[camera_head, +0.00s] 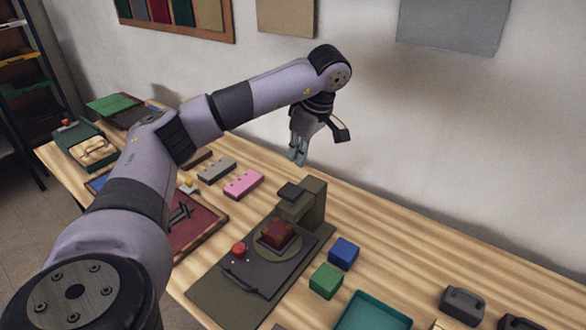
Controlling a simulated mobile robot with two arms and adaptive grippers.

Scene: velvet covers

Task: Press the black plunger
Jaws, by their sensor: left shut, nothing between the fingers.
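A press-like fixture stands on a dark base plate (215,293) near the middle of the table. At its back is an olive column (313,203). A black plunger-like piece (291,191) sticks out from the column top, over a dark red cube (277,234) on a round plate. A red knob (239,249) sits left of the cube. My left gripper (298,157) is shut and empty, fingers pointing down. In the picture it is above the black piece, apart from it; the exact height and depth are hard to tell. My right gripper is out of view.
A blue block (343,254), a green block (326,280) and a teal tray (372,312) lie right of the fixture. A pink block (243,184) and a grey block (216,170) lie behind left. A dark red tray (208,222) is partly hidden by my left arm.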

